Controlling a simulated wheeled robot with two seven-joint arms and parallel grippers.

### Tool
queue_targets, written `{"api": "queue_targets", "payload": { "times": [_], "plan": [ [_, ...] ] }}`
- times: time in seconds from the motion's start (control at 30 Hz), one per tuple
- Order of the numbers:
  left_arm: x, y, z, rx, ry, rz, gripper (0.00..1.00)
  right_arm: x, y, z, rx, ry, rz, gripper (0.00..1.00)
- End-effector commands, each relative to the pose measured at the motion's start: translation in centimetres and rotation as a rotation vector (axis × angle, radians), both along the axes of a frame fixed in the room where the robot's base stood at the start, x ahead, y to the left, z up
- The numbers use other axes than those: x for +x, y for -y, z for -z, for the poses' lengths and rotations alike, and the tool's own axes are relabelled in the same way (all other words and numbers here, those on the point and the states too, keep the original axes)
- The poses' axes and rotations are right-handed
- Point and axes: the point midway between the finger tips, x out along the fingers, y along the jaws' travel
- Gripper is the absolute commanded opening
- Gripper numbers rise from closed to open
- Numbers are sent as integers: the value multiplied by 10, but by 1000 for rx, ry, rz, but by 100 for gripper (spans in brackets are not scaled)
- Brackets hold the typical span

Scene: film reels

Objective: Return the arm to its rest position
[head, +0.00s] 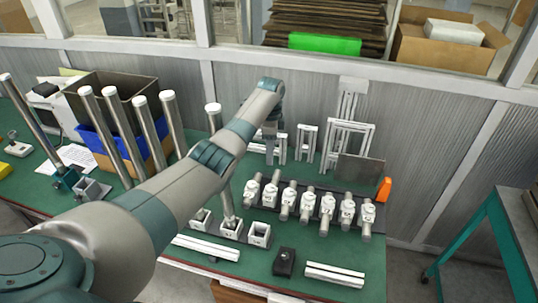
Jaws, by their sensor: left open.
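My left arm (170,205) reaches from the lower left, up and across the green workbench. Its wrist (270,88) is bent downward. My left gripper (270,140) hangs below the wrist, above the back of the bench, in front of a pale metal frame. It is open, and I see nothing held in it; its fingertips are small and partly hard to make out. My right gripper is not in view.
A row of white and metal fittings (306,205) stands on a dark rack, right of my arm. Tall capped poles (150,120) and a blue bin (97,142) are at the left. White sockets (259,234) and a black block (284,262) are in front. Metal frames (348,137) stand behind.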

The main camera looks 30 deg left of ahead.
Motion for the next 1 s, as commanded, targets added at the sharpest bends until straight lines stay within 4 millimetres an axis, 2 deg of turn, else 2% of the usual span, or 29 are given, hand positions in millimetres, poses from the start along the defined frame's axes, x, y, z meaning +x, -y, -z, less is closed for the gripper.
{"api": "queue_targets", "payload": {
  "times": [0.57,0.77,0.87,1.0],
  "plan": [
    [-2,2,6,3,1,-3,51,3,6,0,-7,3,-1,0],
    [-17,16,36,19,8,-28,51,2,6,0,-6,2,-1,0],
    [-33,28,61,32,18,-54,51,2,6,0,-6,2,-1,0],
    [-64,50,100,45,41,-105,51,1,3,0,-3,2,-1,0]
  ]
}}
